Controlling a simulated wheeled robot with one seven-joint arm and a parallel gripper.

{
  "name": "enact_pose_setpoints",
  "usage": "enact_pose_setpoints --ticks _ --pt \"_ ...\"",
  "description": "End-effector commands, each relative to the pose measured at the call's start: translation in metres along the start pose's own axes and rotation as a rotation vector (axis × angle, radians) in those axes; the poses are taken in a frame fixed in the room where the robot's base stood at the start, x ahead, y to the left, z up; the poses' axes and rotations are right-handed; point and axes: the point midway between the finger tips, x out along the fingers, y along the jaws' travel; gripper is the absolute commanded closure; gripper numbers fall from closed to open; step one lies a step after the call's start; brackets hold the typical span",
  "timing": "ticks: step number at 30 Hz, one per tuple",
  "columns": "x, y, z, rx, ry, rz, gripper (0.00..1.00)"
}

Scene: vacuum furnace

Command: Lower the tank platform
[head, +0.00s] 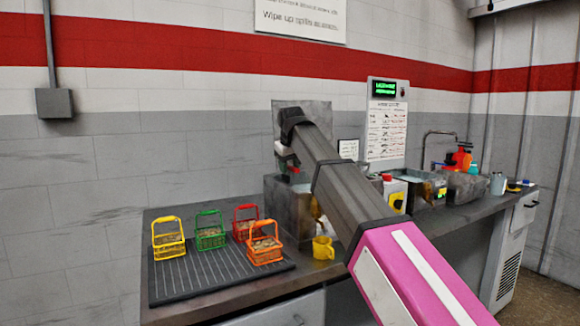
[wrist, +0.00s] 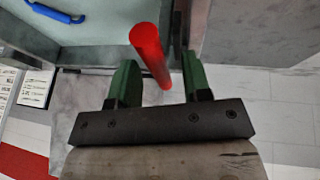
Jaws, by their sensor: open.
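My gripper (wrist: 158,62) is open in the wrist view, with one green finger on each side of a red rod-like handle (wrist: 147,48). The rod stands between the fingers, with a gap on both sides; I cannot tell what its base is fixed to. In the head view, my arm reaches over a grey metal tank (head: 283,207) on the bench, and my gripper's fingers are not clear there. A pale liquid-like surface (wrist: 100,35) with a blue handle (wrist: 55,12) lies at upper left in the wrist view. The tank platform cannot be made out clearly.
Yellow (head: 168,240), green (head: 210,232), red (head: 245,224) and orange (head: 264,246) baskets stand on a black ribbed mat (head: 190,285). A yellow mug (head: 322,248) stands right of it. A control panel (head: 387,120) and more tanks (head: 425,188) are farther right.

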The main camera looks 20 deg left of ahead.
Motion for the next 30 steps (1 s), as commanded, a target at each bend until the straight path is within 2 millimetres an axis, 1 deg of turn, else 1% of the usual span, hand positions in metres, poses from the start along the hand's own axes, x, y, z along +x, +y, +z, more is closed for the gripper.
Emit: enact_pose_setpoints --ticks 5,12,18,24,30 --pt "-0.016 0.000 -0.001 0.000 0.001 0.000 0.56" --pt "-0.061 0.000 -0.001 0.000 0.002 0.000 0.56" --pt "-0.091 0.000 0.000 0.000 0.000 0.000 0.56" --pt "-0.105 0.000 0.000 0.000 0.000 0.000 0.56" --pt "-0.107 0.000 0.000 0.000 -0.001 0.000 0.56"
